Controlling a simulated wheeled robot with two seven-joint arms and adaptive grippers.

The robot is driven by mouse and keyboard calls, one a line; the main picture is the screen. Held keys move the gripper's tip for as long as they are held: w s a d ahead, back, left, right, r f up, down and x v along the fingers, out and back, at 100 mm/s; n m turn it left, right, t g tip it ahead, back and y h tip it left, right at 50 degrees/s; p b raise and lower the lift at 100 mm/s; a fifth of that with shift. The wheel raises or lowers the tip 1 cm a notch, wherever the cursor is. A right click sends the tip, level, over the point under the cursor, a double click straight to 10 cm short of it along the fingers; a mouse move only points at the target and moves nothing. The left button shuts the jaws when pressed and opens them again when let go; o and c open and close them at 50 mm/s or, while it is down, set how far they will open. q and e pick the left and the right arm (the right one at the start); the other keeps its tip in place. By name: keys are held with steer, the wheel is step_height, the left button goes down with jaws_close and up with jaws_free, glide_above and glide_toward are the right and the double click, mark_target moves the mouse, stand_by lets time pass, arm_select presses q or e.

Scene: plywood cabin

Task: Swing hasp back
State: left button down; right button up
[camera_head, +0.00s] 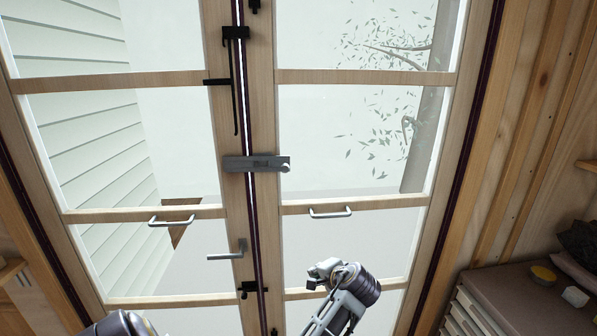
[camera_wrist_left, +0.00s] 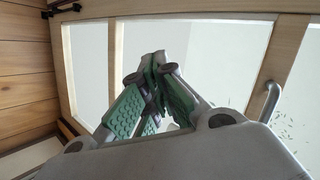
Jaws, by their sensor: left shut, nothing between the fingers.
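The hasp (camera_head: 243,164) is a grey metal bar lying level across the seam between the two glazed door leaves. A pale round knob (camera_head: 286,168) sits at its right end. My left gripper (camera_head: 321,271) is low in front of the right leaf, below and to the right of the hasp and clear of it. In the left wrist view its green-padded fingers (camera_wrist_left: 160,64) meet at the tips, with nothing between them. The hasp does not show in that view. My right gripper is not in view.
Pull handles sit on the left leaf (camera_head: 172,222) and right leaf (camera_head: 330,213). A lever handle (camera_head: 228,255) and a long black bolt (camera_head: 236,85) are near the seam. A cabinet (camera_head: 500,285) with small items stands at lower right. The space before the hasp is clear.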

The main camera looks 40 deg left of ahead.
arm_select(q)
steer(key=w+r+n+g+y, duration=0.1)
steer(key=w+r+g+y, duration=0.1)
steer(key=r, duration=0.8)
steer(key=w+a+r+n+g+y, duration=0.1)
steer(key=r+g+y, duration=0.1)
steer(key=r, duration=0.8)
steer(key=w+a+r+n+g+y, duration=0.1)
steer(key=r+y, duration=0.3)
steer(key=r, duration=0.6)
steer(key=shift+w+a+g, duration=0.2)
steer(key=shift+w+g, duration=0.4)
steer(key=shift+w, duration=0.2)
